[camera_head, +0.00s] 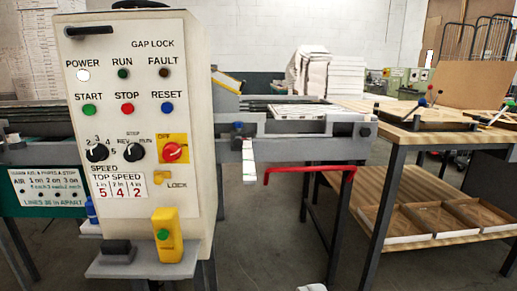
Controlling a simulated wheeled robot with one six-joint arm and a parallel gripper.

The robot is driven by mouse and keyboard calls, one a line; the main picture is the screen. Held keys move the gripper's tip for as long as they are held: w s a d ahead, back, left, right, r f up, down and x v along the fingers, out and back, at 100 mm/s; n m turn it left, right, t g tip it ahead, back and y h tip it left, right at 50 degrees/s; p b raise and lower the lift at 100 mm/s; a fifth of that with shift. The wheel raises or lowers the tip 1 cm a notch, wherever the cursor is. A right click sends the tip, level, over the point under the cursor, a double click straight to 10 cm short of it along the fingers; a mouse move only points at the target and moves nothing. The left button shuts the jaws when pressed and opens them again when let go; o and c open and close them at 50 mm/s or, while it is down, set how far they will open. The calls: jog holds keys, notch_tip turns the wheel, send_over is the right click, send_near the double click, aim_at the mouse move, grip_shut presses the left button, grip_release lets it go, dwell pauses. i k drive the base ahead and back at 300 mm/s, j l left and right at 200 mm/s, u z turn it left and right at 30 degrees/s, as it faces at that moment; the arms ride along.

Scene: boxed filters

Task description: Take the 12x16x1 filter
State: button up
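I cannot make out any box marked 12x16x1 in this view. No filter label is readable. My gripper is not clearly in view. Only a small pale shape (312,288) shows at the bottom edge, and I cannot tell what it is.
A cream control panel (190,60) with buttons stands close on the left, a yellow pendant (167,236) below it. Behind it runs a grey machine rail (310,150) with a red handle (310,173). A wooden bench (440,140) with shelf trays (410,240) is right. Bare floor (270,240) lies between.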

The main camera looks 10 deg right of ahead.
aim_at(296, 111)
jog(key=i+l+u, duration=0.1)
jog(key=i, duration=0.4)
jog(key=i+l+u, duration=0.1)
jog(key=i+l, duration=0.2)
jog(key=i, duration=0.15)
jog(key=i+l+u, duration=0.1)
jog(key=i, duration=0.4)
jog(key=i+l+u, duration=0.1)
jog(key=i+l, duration=0.3)
jog(key=i, duration=0.05)
